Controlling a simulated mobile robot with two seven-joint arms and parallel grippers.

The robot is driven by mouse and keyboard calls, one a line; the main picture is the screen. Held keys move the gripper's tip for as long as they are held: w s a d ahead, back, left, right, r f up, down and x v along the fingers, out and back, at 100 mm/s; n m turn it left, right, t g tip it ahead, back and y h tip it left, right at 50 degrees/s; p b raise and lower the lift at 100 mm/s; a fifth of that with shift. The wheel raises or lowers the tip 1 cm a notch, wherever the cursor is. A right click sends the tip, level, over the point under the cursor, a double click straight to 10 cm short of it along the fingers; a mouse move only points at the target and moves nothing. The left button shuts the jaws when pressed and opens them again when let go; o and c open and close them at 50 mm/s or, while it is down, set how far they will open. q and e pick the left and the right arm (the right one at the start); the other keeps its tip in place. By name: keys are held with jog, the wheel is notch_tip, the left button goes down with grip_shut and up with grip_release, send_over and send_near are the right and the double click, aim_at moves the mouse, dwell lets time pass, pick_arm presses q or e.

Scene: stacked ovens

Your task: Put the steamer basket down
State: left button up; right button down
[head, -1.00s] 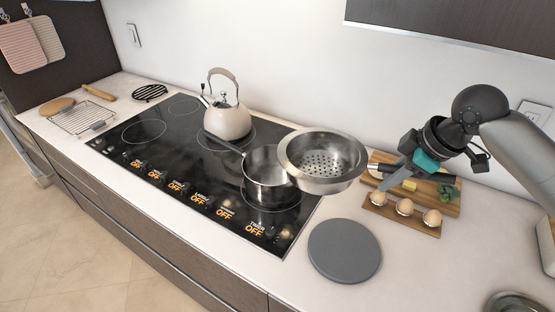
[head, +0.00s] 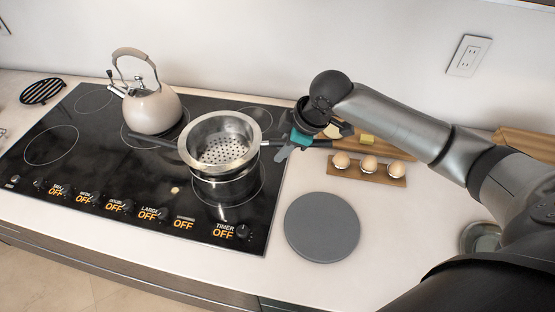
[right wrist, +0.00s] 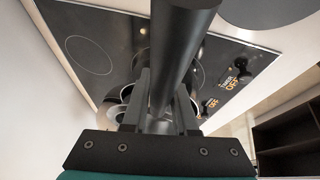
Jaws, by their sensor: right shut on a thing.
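The steel steamer basket (head: 222,143) with a perforated bottom sits over the saucepan (head: 225,187) on the cooktop. I cannot tell whether it rests fully on the pan's rim. My right gripper (head: 283,151) is shut on the basket's dark handle, to the right of the bowl. In the right wrist view, the dark handle (right wrist: 180,45) runs between the fingers of the right gripper (right wrist: 160,118). My left gripper is not in view.
A beige kettle (head: 156,108) stands on the cooktop (head: 60,170) behind the pan. A round grey mat (head: 321,228) lies on the counter at right. Several eggs sit in a wooden holder (head: 367,173). A black trivet (head: 42,91) lies at far left.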

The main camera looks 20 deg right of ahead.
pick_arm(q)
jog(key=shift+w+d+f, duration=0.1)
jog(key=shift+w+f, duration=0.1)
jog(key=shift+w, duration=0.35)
pick_arm(e)
jog(key=shift+w+f, duration=0.1)
jog(key=shift+f, duration=2.1)
jog(key=shift+f, duration=0.25)
jog(key=c, duration=0.7)
grip_release()
jog(key=shift+r, duration=0.2)
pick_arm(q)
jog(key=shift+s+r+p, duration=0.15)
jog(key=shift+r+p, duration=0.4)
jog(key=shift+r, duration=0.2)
pick_arm(e)
jog(key=v, duration=1.2)
